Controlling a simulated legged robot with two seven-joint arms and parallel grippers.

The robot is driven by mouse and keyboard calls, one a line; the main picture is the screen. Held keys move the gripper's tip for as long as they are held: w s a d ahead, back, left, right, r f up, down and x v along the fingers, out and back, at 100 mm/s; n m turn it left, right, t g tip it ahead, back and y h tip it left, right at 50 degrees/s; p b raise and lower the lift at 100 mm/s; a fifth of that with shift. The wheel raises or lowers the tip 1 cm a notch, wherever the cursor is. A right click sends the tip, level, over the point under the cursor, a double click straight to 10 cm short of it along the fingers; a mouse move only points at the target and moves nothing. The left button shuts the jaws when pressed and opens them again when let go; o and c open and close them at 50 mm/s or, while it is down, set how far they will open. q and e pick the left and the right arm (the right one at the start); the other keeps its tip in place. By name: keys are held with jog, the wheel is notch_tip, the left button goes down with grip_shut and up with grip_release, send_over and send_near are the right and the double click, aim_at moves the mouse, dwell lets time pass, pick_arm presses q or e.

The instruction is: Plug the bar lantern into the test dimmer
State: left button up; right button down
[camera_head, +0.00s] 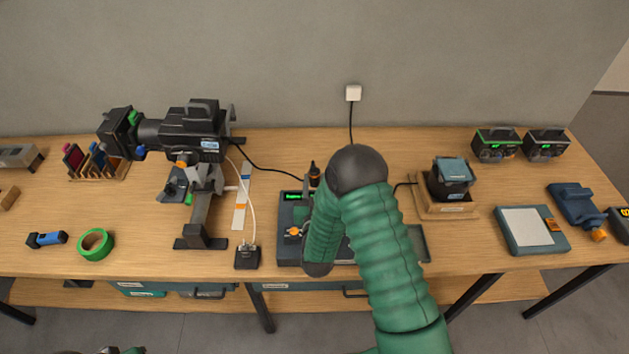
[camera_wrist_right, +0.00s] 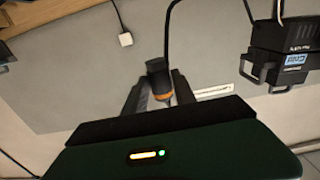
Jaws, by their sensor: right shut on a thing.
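The bar lantern, seemingly the large black one (camera_head: 190,130), stands on its stand at the left of the bench. Its black cable runs right toward a black plug with an orange ring (camera_head: 314,170). My right gripper (camera_head: 309,190) is shut on this plug, at the back edge of the test dimmer (camera_head: 288,245). The right wrist view shows the plug (camera_wrist_right: 156,72) between the two dark fingers (camera_wrist_right: 160,97), with its cable rising from it. The dimmer has a green display and an orange knob; my arm hides much of it, including any socket. I cannot tell whether the plug touches it.
A small lantern on a wooden base (camera_head: 447,208) stands right of my arm. A white wall socket (camera_head: 353,93) has a cable dropping behind my elbow. A small black box (camera_head: 247,257) sits left of the dimmer. Green tape (camera_head: 95,245) lies left; a flat grey-topped device (camera_head: 530,228) lies right.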

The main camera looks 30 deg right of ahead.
jog(key=f+b, duration=0.6)
jog(key=f, duration=0.1)
jog(key=shift+s+a, duration=0.2)
jog(key=shift+s, duration=0.05)
jog(key=shift+w+d+f+b, duration=0.15)
jog(key=shift+f+b, duration=0.1)
jog(key=shift+b, duration=0.1)
jog(key=shift+f, duration=0.15)
jog(key=shift+s+f+b, duration=0.2)
jog(key=shift+f+b, duration=0.15)
jog(key=shift+b, duration=0.05)
notch_tip(320, 180, down, 3)
jog(key=shift+r+b, duration=0.1)
jog(key=shift+b, duration=1)
jog(key=shift+w+f+b, duration=0.1)
jog(key=shift+f+b, duration=0.25)
jog(key=shift+f, duration=0.2)
